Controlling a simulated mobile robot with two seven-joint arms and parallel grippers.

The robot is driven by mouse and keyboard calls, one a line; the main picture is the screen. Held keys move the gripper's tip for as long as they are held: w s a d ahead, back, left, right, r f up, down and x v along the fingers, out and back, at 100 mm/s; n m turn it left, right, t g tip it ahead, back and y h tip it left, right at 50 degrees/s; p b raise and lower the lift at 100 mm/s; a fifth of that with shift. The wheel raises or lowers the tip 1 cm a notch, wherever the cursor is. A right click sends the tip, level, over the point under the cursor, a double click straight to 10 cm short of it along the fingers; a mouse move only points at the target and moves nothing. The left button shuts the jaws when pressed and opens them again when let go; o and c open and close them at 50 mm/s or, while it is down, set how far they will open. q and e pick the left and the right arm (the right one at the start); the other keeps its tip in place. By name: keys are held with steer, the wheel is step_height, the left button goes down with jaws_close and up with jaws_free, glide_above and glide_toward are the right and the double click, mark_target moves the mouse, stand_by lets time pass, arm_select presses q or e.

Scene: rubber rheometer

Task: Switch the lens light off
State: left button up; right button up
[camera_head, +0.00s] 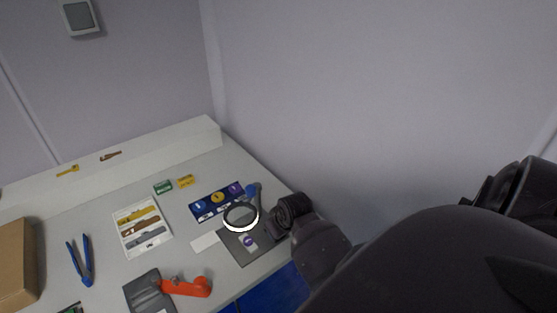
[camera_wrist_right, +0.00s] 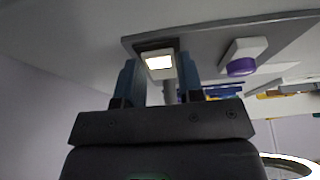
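The magnifier lens (camera_head: 240,228) is a dark ring with a bright white lit lower rim, above the table's right part. Its lit rim also shows at the lower right corner of the right wrist view (camera_wrist_right: 291,160). A small glowing switch (camera_wrist_right: 159,62) in a pale frame sits on a dark base plate (camera_wrist_right: 215,32), seen upside down. My right gripper (camera_wrist_right: 159,80) is open and empty, its blue-grey fingers on either side of the switch; contact cannot be told. In the head view, my right gripper (camera_head: 272,229) is beside the lens, over the dark plate. My left gripper is not in view.
A white block with a purple disc (camera_wrist_right: 242,66) is beside the switch. A blue tray of coloured discs (camera_head: 218,200) lies behind the lens. A white strip box (camera_head: 128,210), orange-red tool (camera_head: 190,287), blue pliers (camera_head: 85,265) and cardboard box (camera_head: 18,262) lie left.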

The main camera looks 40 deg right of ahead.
steer(key=c, duration=0.4)
steer(key=shift+w+r+g, duration=0.1)
steer(key=shift+w+g, duration=0.1)
steer(key=shift+g, duration=0.6)
steer(key=shift+w+r+g, duration=0.1)
steer(key=shift+w+g, duration=0.05)
steer(key=shift+g, duration=0.65)
steer(key=o, duration=0.9)
step_height(320, 180, up, 11)
steer(key=s, duration=0.1)
steer(key=shift+f, duration=0.15)
